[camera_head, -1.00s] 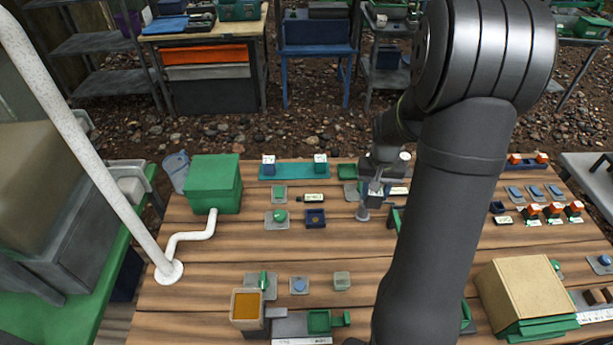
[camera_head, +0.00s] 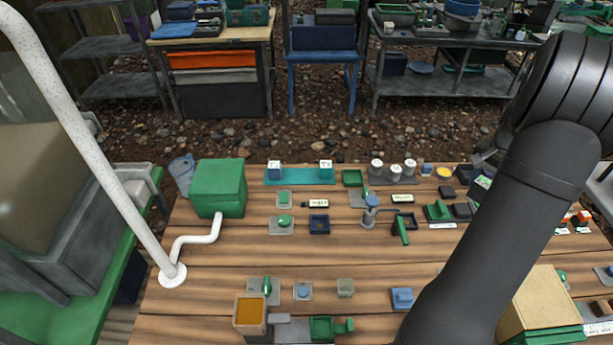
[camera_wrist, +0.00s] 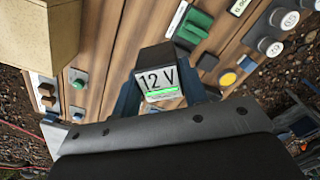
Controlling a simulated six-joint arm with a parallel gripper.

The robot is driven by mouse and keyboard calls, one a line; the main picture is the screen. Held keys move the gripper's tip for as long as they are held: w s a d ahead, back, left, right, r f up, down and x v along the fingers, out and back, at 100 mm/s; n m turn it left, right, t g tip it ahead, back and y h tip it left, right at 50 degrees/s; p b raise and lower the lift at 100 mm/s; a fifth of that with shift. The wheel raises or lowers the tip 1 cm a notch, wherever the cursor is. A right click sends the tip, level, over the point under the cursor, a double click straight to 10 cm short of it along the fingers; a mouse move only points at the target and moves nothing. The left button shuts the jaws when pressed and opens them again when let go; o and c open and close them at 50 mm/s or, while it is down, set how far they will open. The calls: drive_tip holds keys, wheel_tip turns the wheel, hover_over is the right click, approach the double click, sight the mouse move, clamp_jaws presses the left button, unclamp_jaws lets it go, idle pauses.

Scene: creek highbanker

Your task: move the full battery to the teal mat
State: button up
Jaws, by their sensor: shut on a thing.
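My gripper (camera_head: 485,173) is at the right of the table in the head view, partly hidden by my arm. It is shut on a dark battery (camera_head: 483,183). In the wrist view the battery shows a white label with "12 V" and a green bar (camera_wrist: 160,84), and it sits between the fingers. The teal mat (camera_head: 300,182) lies at the far edge of the table, left of the gripper and well apart from it.
Three white-topped cylinders (camera_head: 393,170) stand right of the mat. A green box (camera_head: 218,188) is left of the mat. A tan-topped box (camera_head: 530,300) is front right. Bare planks lie mid-table.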

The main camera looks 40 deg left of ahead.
drive_tip(key=w+a+f+n, duration=0.1)
drive_tip(key=w+a+n, duration=0.1)
drive_tip(key=a, duration=0.8)
drive_tip(key=n, duration=0.8)
hover_over(300, 176)
wheel_tip(300, 176, down, 12)
drive_tip(key=shift+w+f, duration=0.1)
drive_tip(key=shift+a+f, duration=0.15)
drive_tip(key=shift+f, duration=1.95)
drive_tip(key=shift+f, duration=0.1)
drive_tip(key=o, duration=1.1)
drive_tip(key=shift+f, duration=0.1)
